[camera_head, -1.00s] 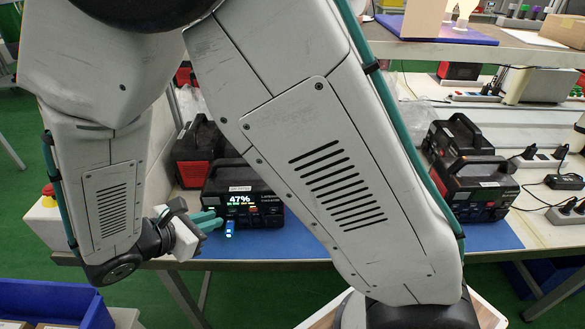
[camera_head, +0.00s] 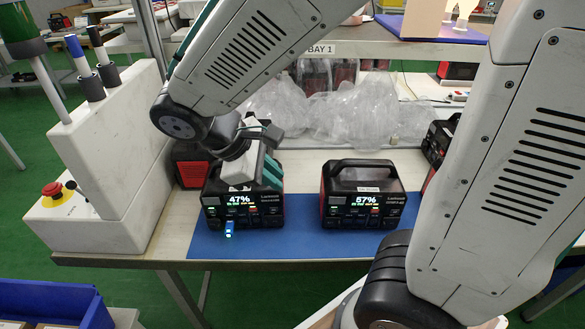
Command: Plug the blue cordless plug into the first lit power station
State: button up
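The blue cordless plug (camera_head: 229,229) shows at the lower left of the front of the left lit power station (camera_head: 242,208), whose screen reads 47%. It has a small light on it. I cannot tell whether it is seated in a socket or only stands against the front. A second lit power station (camera_head: 363,200), reading 57%, stands to the right. My gripper (camera_head: 273,170), with teal fingers, is above the 47% station's top right, apart from the plug. No object shows in it. Its finger gap is too small to judge.
Both stations stand on a blue mat (camera_head: 300,246) near the table's front edge. Another red and black unit (camera_head: 192,168) is behind the left one, and clear plastic bags (camera_head: 350,108) lie behind. A control box with a red button (camera_head: 52,190) stands left. Mat between the stations is clear.

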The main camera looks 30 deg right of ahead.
jog(key=s+d+r+m+y, duration=0.2)
jog(key=s+m, duration=0.1)
jog(key=shift+s+d+r, duration=0.2)
jog(key=shift+s+r, duration=0.05)
jog(key=shift+r, duration=0.05)
